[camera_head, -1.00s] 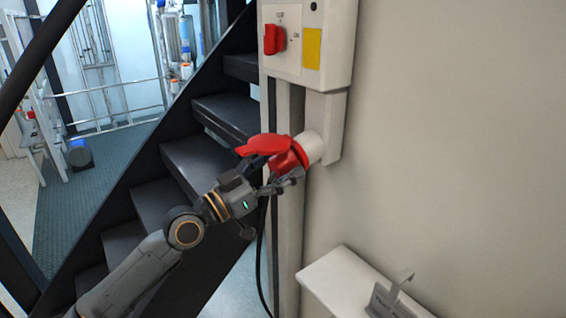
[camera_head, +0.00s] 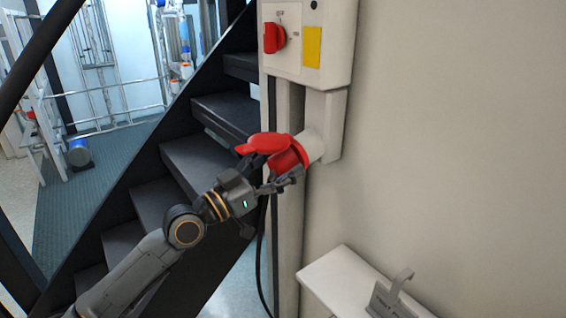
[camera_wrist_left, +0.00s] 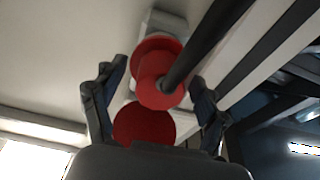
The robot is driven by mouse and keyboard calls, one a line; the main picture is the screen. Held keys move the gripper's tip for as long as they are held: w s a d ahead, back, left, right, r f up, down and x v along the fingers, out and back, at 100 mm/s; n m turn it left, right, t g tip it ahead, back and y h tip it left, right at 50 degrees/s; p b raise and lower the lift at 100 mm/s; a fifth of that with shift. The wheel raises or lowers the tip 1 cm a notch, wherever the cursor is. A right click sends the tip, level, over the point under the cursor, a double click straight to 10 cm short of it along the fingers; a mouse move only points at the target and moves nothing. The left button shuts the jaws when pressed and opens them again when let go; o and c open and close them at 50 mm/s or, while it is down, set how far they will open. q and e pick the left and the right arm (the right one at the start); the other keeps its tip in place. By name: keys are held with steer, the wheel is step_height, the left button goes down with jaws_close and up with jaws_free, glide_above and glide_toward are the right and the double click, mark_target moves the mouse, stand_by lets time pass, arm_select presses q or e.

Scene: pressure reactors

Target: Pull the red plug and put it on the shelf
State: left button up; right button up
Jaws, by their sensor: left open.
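The red plug (camera_head: 284,160) sits at the grey-white socket (camera_head: 313,146) on the wall post, below a switch box. A red flap (camera_head: 262,143) sticks out above it towards the left. In the left wrist view the plug (camera_wrist_left: 158,85) has a thick black cable coming towards the camera, and a red disc (camera_wrist_left: 145,125) shows beside it. My left gripper (camera_head: 277,178) is open just below and left of the plug. In the wrist view its fingers (camera_wrist_left: 157,76) stand on either side of the plug, apart from it. The white shelf (camera_head: 338,276) is at lower right. My right gripper is not in view.
A grey box (camera_head: 335,45) with a red rotary switch (camera_head: 274,39) and a yellow label (camera_head: 312,47) is above the socket. Black stairs (camera_head: 190,160) rise behind my arm. A small sign holder (camera_head: 388,295) stands on the shelf, and the shelf's back part is clear.

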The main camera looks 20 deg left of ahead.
mark_target(274, 169)
arm_select(q)
steer(key=shift+c, duration=0.4)
jaws_close()
steer(key=shift+s+a+f+b, duration=0.1)
steer(key=shift+a+b, duration=0.05)
steer(key=shift+b, duration=0.2)
steer(key=shift+b+v, duration=0.4)
steer(key=shift+v, duration=0.4)
steer(key=shift+b+v, duration=1.35)
steer(key=shift+v, duration=0.7)
